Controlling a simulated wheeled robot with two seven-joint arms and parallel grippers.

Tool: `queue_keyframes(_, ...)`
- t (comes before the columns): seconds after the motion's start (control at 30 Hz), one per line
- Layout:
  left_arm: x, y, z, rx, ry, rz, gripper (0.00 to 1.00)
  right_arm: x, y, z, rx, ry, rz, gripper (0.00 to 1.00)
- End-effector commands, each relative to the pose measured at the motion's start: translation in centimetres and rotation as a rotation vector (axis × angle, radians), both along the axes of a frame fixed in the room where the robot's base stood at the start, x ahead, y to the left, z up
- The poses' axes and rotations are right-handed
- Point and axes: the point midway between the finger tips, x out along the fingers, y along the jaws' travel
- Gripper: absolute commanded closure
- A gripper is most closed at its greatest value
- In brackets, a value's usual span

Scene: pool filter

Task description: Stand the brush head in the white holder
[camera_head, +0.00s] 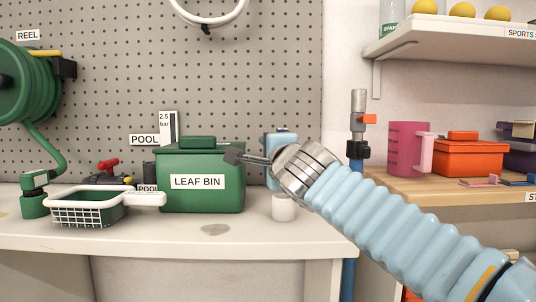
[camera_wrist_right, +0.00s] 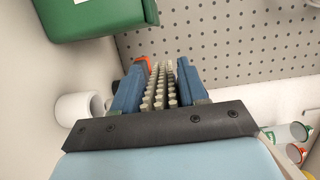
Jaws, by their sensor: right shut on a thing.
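The brush head (camera_wrist_right: 158,95) shows in the right wrist view as rows of pale bristles between blue side pieces. My right gripper (camera_wrist_right: 160,72) is shut on it; where the fingers end and the brush body begins is hard to tell. In the head view my right gripper (camera_head: 246,158) is mostly hidden behind its silver wrist, in front of the green bin's right side. The white holder (camera_head: 284,208) stands on the bench just right of the bin, below the gripper. It shows as a white cup in the right wrist view (camera_wrist_right: 72,108), left of the brush and apart from it. My left gripper is out of view.
The green leaf bin (camera_head: 196,197) stands left of the holder. A white-rimmed basket (camera_head: 85,214) lies farther left, near a green hose reel (camera_head: 28,85). The bench front (camera_head: 262,240) is clear. A shelf (camera_head: 420,190) with a pink jug (camera_head: 405,150) and an orange box (camera_head: 468,158) stands right.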

Motion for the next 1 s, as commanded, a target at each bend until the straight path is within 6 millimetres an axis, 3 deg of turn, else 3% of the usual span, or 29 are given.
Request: queue_keyframes(1.0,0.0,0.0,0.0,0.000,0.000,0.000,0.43,0.0,0.0,-1.5,-0.001,-0.001,-0.001,0.95)
